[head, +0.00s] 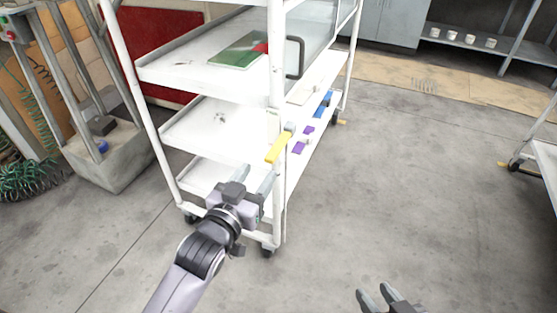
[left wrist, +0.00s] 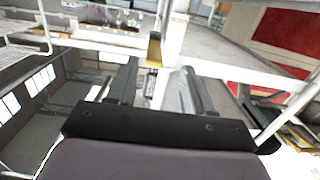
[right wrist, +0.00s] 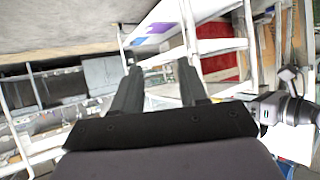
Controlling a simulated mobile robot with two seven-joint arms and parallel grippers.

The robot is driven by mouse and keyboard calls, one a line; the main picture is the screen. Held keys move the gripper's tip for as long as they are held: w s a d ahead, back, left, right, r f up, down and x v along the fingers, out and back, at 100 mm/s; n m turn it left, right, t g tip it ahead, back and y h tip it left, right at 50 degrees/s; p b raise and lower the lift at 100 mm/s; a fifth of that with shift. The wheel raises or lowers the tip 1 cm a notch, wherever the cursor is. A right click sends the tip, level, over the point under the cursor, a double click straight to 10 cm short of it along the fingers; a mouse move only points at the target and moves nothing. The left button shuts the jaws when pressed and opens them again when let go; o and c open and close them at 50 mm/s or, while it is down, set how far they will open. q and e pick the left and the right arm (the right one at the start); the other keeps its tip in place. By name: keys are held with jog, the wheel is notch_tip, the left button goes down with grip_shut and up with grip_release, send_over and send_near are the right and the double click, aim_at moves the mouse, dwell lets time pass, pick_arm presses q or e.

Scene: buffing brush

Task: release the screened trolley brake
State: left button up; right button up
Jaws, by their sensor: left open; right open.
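The white trolley (head: 205,72) has several shelves and a clear screen panel (head: 312,45) on its upper part. A yellow lever (head: 278,149) with a grey end sits at the trolley's near corner post, tilted up to the right. My left gripper (head: 256,176) is open and empty, just below and left of the lever, apart from it in the head view. In the left wrist view the yellow piece (left wrist: 154,50) shows beyond the open fingers, beside the white post. My right gripper (head: 375,291) is open and empty, low over the floor at the bottom of the head view.
Purple blocks (head: 299,147) and a blue item (head: 323,104) lie on the trolley's side ledge. A green and red board (head: 238,51) is on the top shelf. A stand with a concrete base (head: 112,160) is at left. Another white trolley (head: 546,160) is at right. The floor between is clear.

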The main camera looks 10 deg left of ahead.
aim_at(274, 151)
pick_arm(q)
jog(key=w, duration=0.1)
jog(key=d+b, duration=0.1)
jog(key=w, duration=0.1)
jog(key=shift+w+d+r+t+h, duration=0.2)
jog(key=shift+w+r+t+h, duration=0.1)
jog(key=shift+t, duration=0.1)
jog(key=shift+w+d+b, duration=0.2)
jog(key=shift+w+b, duration=0.15)
jog(key=shift+w, duration=0.2)
jog(key=b+x, duration=0.1)
jog(key=x, duration=0.3)
jog(key=shift+w, duration=0.1)
jog(key=shift+x, duration=0.8)
pick_arm(e)
jog(key=shift+w+a+f+y, duration=0.4)
jog(key=shift+w+a+f, duration=0.3)
jog(key=shift+a, duration=0.2)
pick_arm(q)
jog(key=shift+r, duration=0.1)
grip_shut()
pick_arm(e)
jog(key=shift+r, duration=0.15)
